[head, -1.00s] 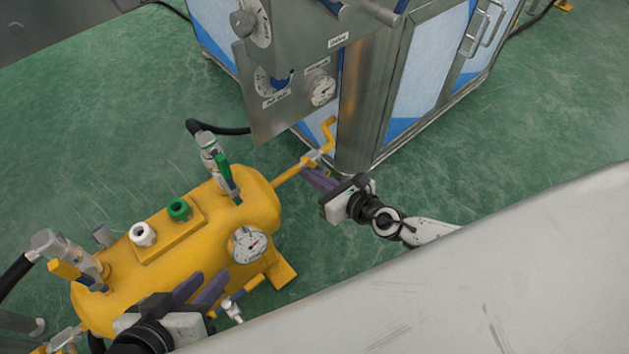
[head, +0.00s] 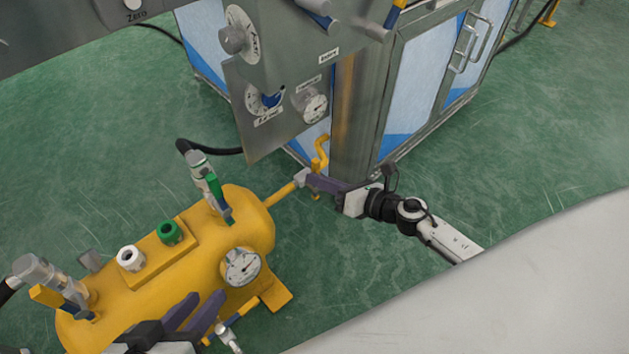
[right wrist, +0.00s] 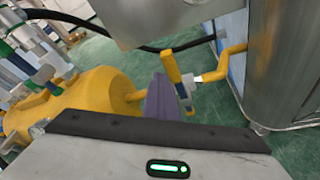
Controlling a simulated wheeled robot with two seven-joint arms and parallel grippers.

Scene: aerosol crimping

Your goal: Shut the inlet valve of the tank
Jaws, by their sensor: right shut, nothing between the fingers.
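The yellow tank (head: 205,245) lies at the lower left in the head view and at the left in the right wrist view (right wrist: 75,100). A valve on the thin yellow pipe at its right end has a yellow lever (right wrist: 173,70), upright in the right wrist view. No label shows whether this is the inlet valve. My right gripper (head: 318,183) is shut and empty, its purple fingers (right wrist: 160,100) beside this valve; contact is unclear. My left gripper (head: 195,315) is open and empty in front of the tank, below the gauge (head: 242,266).
The tank also carries a green-handled valve (head: 215,195) and a yellow-handled valve (head: 50,297). A steel column (head: 355,120) and panel (head: 285,105) stand close behind the right gripper. A pale surface (head: 500,290) fills the lower right. Green floor is open at the right.

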